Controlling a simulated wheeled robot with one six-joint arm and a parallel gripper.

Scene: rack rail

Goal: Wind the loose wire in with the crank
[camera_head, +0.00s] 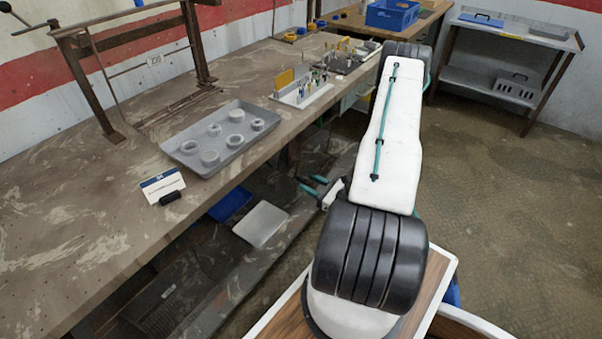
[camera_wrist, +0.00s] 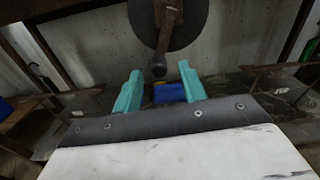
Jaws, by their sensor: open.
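In the wrist view a dark round disc (camera_wrist: 190,22) is at the top, with a rusty crank arm (camera_wrist: 168,28) across it. The knob shows between and slightly beyond the fingertips in the picture; I cannot tell the depth gap. In the head view my gripper (camera_head: 308,184) hangs beside the bench's front edge. A rusty frame (camera_head: 85,70) stands on the bench, with a dark rod (camera_head: 33,29) at its upper left. I cannot make out any loose wire.
The long bench (camera_head: 75,215) bears a grey tray (camera_head: 185,158) of round parts, a small sign (camera_head: 162,186) and a white tool holder (camera_head: 303,97). A blue bin (camera_head: 230,204) and a pale box (camera_head: 261,224) lie below.

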